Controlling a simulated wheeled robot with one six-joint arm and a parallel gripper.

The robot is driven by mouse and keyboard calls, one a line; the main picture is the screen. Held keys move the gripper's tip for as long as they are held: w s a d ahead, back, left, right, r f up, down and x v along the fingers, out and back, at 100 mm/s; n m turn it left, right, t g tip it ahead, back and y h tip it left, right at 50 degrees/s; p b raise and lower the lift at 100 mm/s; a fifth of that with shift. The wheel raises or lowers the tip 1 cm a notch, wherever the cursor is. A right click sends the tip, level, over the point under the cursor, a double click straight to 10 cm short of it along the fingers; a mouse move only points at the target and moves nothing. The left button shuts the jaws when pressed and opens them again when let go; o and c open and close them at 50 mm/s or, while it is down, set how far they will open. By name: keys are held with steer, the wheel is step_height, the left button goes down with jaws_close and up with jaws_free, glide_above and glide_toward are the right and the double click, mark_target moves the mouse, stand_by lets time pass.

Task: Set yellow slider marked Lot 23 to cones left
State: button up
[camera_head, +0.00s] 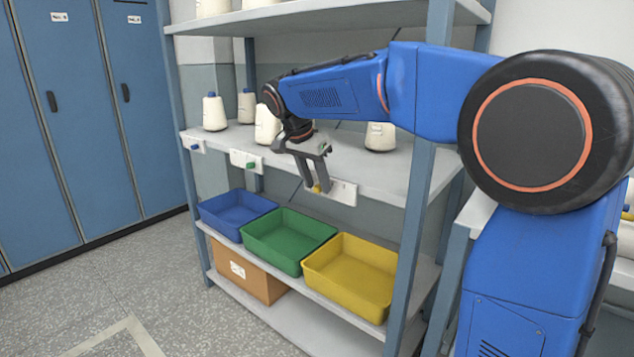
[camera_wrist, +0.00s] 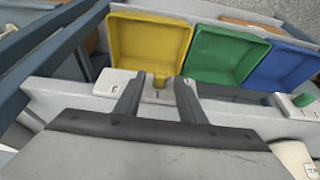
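The yellow slider (camera_head: 317,189) sits on a white plate (camera_head: 345,193) on the front edge of the middle shelf, above the yellow tray. Its knob is left of the plate's middle in the head view. In the wrist view the yellow slider (camera_wrist: 159,82) shows between my fingertips, with a gap on each side. My gripper (camera_head: 314,186) is open and points down at the slider; in the wrist view my gripper (camera_wrist: 161,80) straddles it. Contact cannot be told. The lot marking is not readable, and my fingers partly cover the plate.
A green slider (camera_head: 250,165) and a blue slider (camera_head: 194,147) sit on plates further left. Below stand a blue tray (camera_head: 236,211), a green tray (camera_head: 288,239) and a yellow tray (camera_head: 351,274). Several thread cones stand on the shelf (camera_head: 375,172). A shelf post (camera_head: 414,230) stands at right.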

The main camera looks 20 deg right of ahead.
steer(key=v, duration=1.7)
steer(key=shift+r, duration=0.2)
steer(key=shift+d, duration=0.1)
steer(key=s+d+f+n+y, duration=0.1)
steer(key=s+d+f+n, duration=0.2)
steer(key=s+d+f, duration=0.3)
steer(key=s+d+f+n+y, duration=0.15)
steer(key=s+d+f, duration=0.25)
steer(key=s, duration=0.5)
steer(key=s+d+f+n+t, duration=0.1)
steer(key=s+f+n, duration=0.2)
steer(key=s+f, duration=0.5)
steer(key=s+d+f+n+t+y, duration=0.1)
steer(key=s+d+f+n, duration=0.1)
steer(key=s+f, duration=0.7)
step_height(320, 180, down, 4)
steer(key=shift+s+d+f+n, duration=0.25)
steer(key=shift+s+n, duration=0.1)
steer(key=shift+n, duration=0.3)
